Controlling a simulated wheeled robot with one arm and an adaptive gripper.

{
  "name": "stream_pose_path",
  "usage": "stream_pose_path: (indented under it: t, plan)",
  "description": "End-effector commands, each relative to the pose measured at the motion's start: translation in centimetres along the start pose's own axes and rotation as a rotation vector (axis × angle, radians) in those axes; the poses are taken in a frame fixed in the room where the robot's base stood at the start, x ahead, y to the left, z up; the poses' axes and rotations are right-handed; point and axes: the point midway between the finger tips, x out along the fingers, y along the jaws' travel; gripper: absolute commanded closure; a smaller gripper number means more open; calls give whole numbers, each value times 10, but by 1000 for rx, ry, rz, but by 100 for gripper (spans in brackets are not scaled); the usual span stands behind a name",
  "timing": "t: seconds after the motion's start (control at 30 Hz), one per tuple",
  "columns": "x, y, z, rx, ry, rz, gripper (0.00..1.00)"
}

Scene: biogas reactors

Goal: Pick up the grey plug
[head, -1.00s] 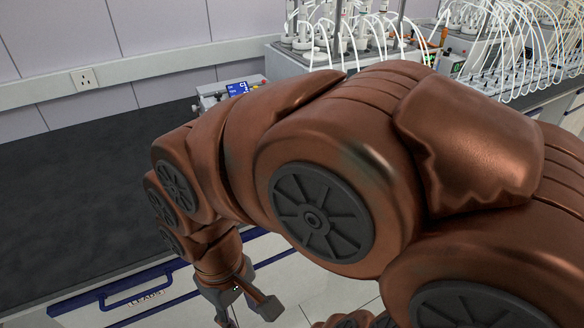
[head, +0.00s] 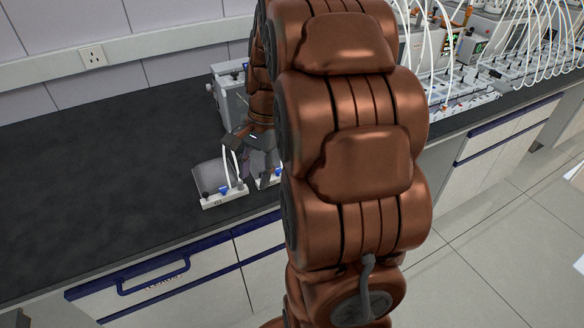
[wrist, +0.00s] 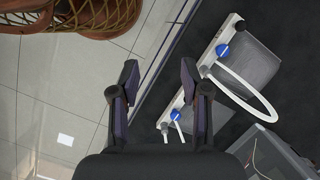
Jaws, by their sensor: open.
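Two white bars with small plugs lie on the black bench top. The fuller-view bar (wrist: 212,58) has a grey bag (wrist: 248,68), a blue plug (wrist: 223,51) and a dark grey plug (wrist: 240,25) near its far end; this bar also shows in the head view (head: 225,199). The second bar, partly hidden by my gripper, has a blue plug (wrist: 175,115) and a dark knob (wrist: 165,126). I cannot tell which dark plug is the grey one meant. My gripper (wrist: 158,68) is open and empty above the bench's front edge, beside the bars.
White hoses (wrist: 250,90) loop up from the bars. A grey box-like device (head: 231,100) stands behind them, and a clear-walled container (wrist: 275,150) is at lower right in the wrist view. The black bench (head: 100,180) is bare to the left. Tubed reactors (head: 460,60) stand at right.

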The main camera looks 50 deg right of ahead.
Motion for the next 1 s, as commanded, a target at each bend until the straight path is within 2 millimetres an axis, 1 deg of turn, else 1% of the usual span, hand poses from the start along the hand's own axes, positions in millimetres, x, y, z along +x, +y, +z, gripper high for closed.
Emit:
stream_pose_path:
  t: [0.03, 0.17, 0.2, 0.3, 0.4, 0.5, 0.6, 0.67, 0.77, 1.0]
  plan:
    - [-2, -2, -24, 87, -7, -22, 54]
    - [-9, -4, -77, 305, -30, -78, 54]
    - [-9, -3, -93, 370, -41, -93, 54]
    - [-14, 2, -131, 518, -57, -134, 54]
    - [-16, 10, -161, 636, -74, -165, 54]
    - [-17, 16, -183, 718, -85, -189, 54]
    - [-18, 20, -195, 765, -93, -202, 54]
    - [-17, 21, -198, 780, -96, -205, 54]
    - [-12, 20, -200, 786, -97, -207, 54]
    - [8, 15, -198, 784, -98, -206, 54]
